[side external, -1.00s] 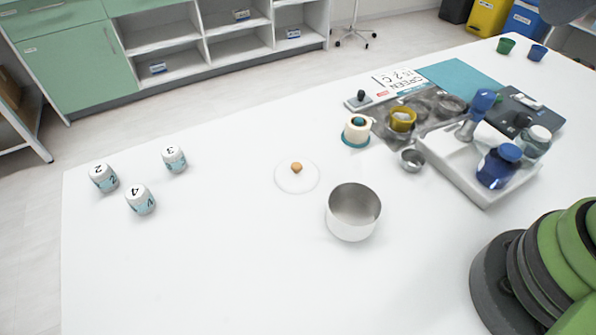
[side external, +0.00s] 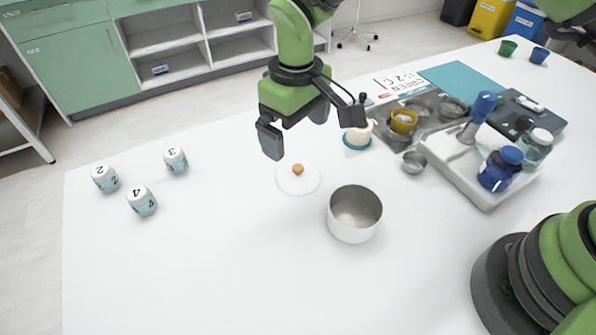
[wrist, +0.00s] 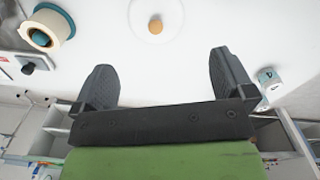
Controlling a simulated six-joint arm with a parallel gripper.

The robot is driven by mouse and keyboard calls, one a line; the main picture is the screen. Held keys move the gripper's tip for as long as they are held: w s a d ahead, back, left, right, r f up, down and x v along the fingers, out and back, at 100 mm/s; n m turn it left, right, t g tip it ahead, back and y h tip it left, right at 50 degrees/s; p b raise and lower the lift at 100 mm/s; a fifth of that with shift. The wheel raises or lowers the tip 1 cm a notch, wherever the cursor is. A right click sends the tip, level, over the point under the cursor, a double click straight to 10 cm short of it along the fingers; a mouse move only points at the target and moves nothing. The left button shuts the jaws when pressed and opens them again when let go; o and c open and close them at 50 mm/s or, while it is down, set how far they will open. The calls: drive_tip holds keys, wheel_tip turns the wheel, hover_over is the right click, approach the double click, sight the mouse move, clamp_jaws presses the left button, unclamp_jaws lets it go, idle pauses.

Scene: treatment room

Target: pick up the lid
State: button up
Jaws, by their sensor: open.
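The lid (side external: 287,184) is a flat white disc with a round tan knob (side external: 298,169), lying on the white table. It also shows at the top of the wrist view (wrist: 170,36), with the knob between the lines of the two fingers. A white pot (side external: 352,229) with a bare metal inside stands open in front of the lid, to its right. My gripper (side external: 305,130) is open and empty, above the table behind the lid. In the wrist view both dark fingers (wrist: 160,85) are spread wide with nothing between them.
Several numbered white jars, one of them here (side external: 142,200), stand at the left. A tape roll (side external: 358,134) stands right of the lid. A metal tray (side external: 432,105), small cup (side external: 414,162) and white tray with bottles (side external: 455,172) fill the right. The front left is clear.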

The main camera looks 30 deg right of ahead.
hover_over(298, 167)
drive_tip(key=f, duration=0.4)
drive_tip(key=shift+s+a+f, duration=0.2)
drive_tip(key=shift+a+f, duration=0.05)
drive_tip(key=shift+f, duration=0.05)
drive_tip(key=shift+w+d+f, duration=0.1)
drive_tip(key=shift+d+f, duration=0.05)
drive_tip(key=shift+f, duration=1.2)
drive_tip(key=shift+w+d+f, duration=0.1)
drive_tip(key=shift+f, duration=1.25)
drive_tip(key=c, duration=1)
